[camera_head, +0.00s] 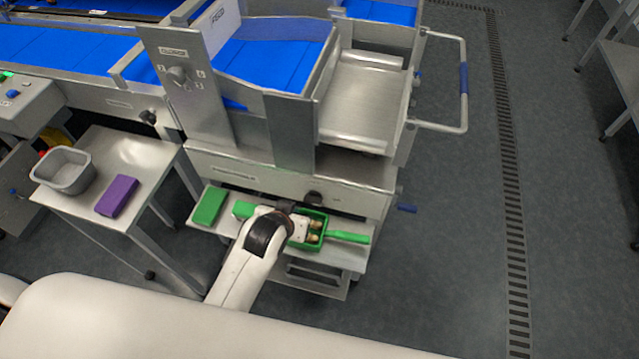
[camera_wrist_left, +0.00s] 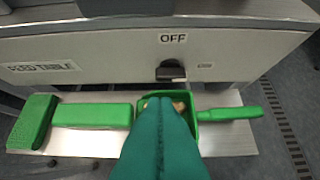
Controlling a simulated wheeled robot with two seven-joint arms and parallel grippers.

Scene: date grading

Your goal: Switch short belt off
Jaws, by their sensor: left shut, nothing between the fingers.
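A black rotary knob (camera_wrist_left: 171,71) sits on the grey front panel under the word OFF in the left wrist view. A small label right of it is too small to read. The knob also shows in the head view (camera_head: 313,197), below the machine's metal tray. I cannot tell which way its pointer faces. My left gripper (camera_wrist_left: 160,108), with teal fingers, is shut and empty. It is in front of and below the knob, apart from it, over a green container (camera_wrist_left: 200,105). In the head view its arm hides part of the shelf. My right gripper is out of view.
The shelf (camera_wrist_left: 235,138) below the panel bears green blocks and a green-handled scoop or tray with brown items. Another dial (camera_head: 178,75) is on the upright plate by the blue belt (camera_head: 265,65). A side table holds a grey bin (camera_head: 62,170) and purple block (camera_head: 117,195).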

